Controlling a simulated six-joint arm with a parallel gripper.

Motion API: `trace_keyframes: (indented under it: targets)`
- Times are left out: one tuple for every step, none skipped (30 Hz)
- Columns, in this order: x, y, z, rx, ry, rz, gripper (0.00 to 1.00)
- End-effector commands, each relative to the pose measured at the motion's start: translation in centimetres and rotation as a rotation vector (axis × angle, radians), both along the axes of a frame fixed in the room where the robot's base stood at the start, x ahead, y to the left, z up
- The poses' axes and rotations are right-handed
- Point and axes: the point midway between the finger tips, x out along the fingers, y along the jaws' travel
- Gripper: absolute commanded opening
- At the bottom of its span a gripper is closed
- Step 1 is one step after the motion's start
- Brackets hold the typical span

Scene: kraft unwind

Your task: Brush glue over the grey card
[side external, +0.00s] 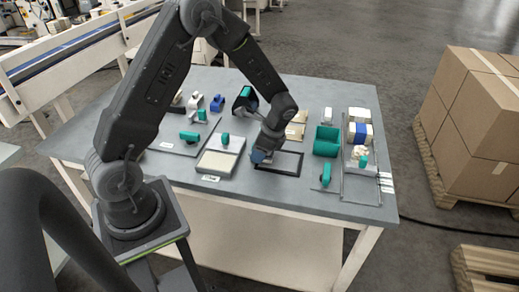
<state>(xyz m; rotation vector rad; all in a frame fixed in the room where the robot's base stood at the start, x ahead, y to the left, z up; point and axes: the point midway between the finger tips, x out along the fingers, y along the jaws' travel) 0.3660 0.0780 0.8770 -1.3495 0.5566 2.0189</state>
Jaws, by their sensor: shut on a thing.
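My gripper (261,157) is low over the table, at the left edge of a flat black rectangular frame (298,163). It is shut on a small blue thing (257,156), too small here to tell for certain as the glue brush. The area inside the frame is grey; I cannot tell whether that is the grey card or bare table. My wrist hides part of the frame's left side. Whether the blue thing touches the surface is unclear, and no glue can be made out.
Left of the frame is a pale panel (214,164) with a teal-handled tool (224,139) behind it. Right are a teal bin (326,141), another teal-handled tool (326,175) and a tray (375,187) with blocks.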

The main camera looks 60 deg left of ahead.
Motion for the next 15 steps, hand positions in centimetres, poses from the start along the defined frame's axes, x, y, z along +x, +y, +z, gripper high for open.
trace_keyframes:
  targets:
    - [0.01,0.0,-0.07,0.0,0.0,0.0,0.27]
    - [0.01,0.01,-0.1,0.0,0.0,0.0,0.27]
    - [0.01,0.01,-0.15,0.0,0.0,0.0,0.27]
    - [0.01,0.01,-0.18,0.0,0.0,0.0,0.27]
    - [0.01,0.01,-0.23,0.0,0.0,0.0,0.27]
    - [0.0,0.0,-0.27,0.001,0.001,0.0,0.27]
    - [0.01,0.01,-0.28,0.0,0.0,0.0,0.27]
    - [0.01,0.0,-0.27,0.0,0.0,0.0,0.27]
    - [0.03,-0.01,-0.27,0.0,0.0,0.0,0.27]
    - [0.06,-0.04,-0.27,0.0,0.0,0.0,0.27]
    - [0.11,-0.09,-0.26,0.0,0.0,0.0,0.27]
    - [0.2,-0.18,-0.27,0.0,0.0,0.0,0.27]
    - [0.28,-0.27,-0.27,0.0,0.0,0.0,0.27]
    - [0.38,-0.37,-0.26,0.0,0.0,0.0,0.27]
    - [0.53,-0.52,-0.27,0.0,0.0,0.0,0.27]
